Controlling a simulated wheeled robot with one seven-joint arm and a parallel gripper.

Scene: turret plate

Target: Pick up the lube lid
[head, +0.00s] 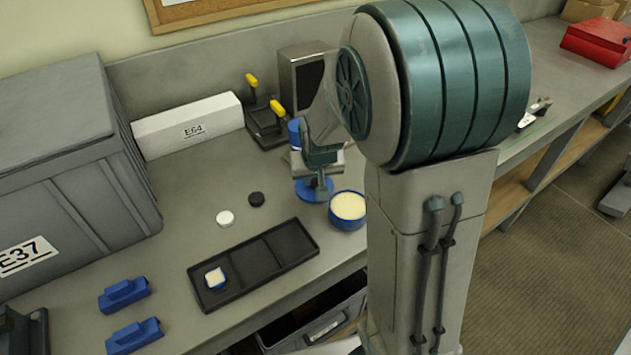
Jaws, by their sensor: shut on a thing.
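My gripper (316,170) is at the middle of the bench, partly covered by my own arm. It is shut on the blue lube lid (312,191), a round blue piece just below the jaws. I cannot tell whether the lid touches the bench or is lifted. The lube tub (347,222), a round blue container with pale yellow contents, stands open just to the right and nearer. My arm stands close to its right side.
A black three-part tray (238,247) holds a small blue-and-white piece (215,278). White (225,217) and black (256,199) discs lie behind it. Blue blocks (124,293) lie front left. A grey E37 crate (70,160), white E64 box (190,124) and yellow-handled clamps (265,120) stand around.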

